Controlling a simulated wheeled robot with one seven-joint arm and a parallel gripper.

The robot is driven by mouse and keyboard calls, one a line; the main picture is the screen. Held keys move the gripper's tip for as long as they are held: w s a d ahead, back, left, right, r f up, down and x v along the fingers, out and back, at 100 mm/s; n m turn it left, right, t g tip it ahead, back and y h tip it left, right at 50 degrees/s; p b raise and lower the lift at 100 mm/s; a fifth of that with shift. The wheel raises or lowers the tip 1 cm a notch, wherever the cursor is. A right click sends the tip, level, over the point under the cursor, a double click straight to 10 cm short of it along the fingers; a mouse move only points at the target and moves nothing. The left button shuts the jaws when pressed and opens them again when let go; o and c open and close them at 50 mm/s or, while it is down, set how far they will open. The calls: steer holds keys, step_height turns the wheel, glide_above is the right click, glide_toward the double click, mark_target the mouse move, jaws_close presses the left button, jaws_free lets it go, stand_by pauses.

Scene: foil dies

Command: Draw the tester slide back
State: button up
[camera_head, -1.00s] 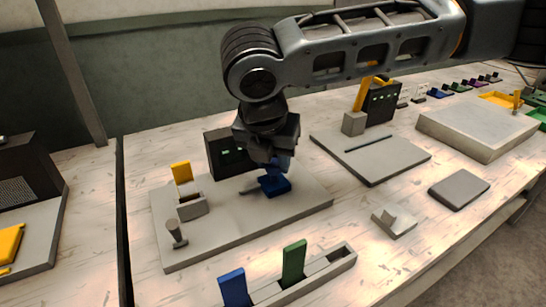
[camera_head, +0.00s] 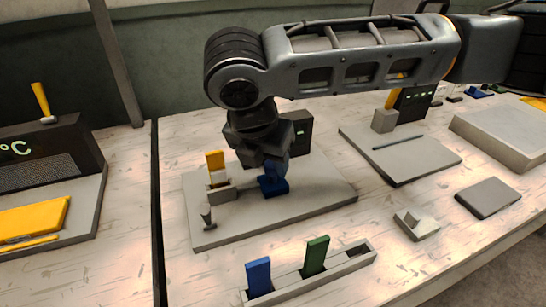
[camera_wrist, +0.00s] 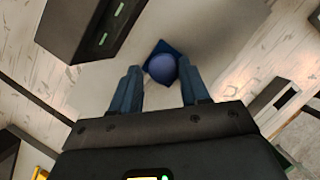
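The tester has a grey baseplate (camera_head: 325,201), a black box (camera_head: 301,131) partly hidden behind my arm, and a grey holder (camera_head: 222,194) with an upright yellow piece (camera_head: 215,161). The blue tester slide (camera_head: 274,188) sits on the plate, close to the right of the holder. In the wrist view the slide shows as a blue square (camera_wrist: 157,48) with a round blue knob (camera_wrist: 162,68). My gripper (camera_wrist: 159,72) is open, pointing down, with a finger on each side of the knob and gaps visible. In the head view its fingers (camera_head: 275,172) are just above the slide.
A slotted rack (camera_head: 340,272) with a blue (camera_head: 258,275) and a green (camera_head: 315,255) piece stands in front. A small post (camera_head: 208,215) rises at the plate's front left. Another plate (camera_head: 400,160) and a grey pad (camera_head: 487,197) lie right.

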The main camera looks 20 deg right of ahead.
steer(key=shift+o, duration=1.2)
steer(key=shift+r, duration=0.1)
steer(key=v, duration=0.7)
steer(key=shift+r, duration=0.25)
steer(key=shift+s+a, duration=0.1)
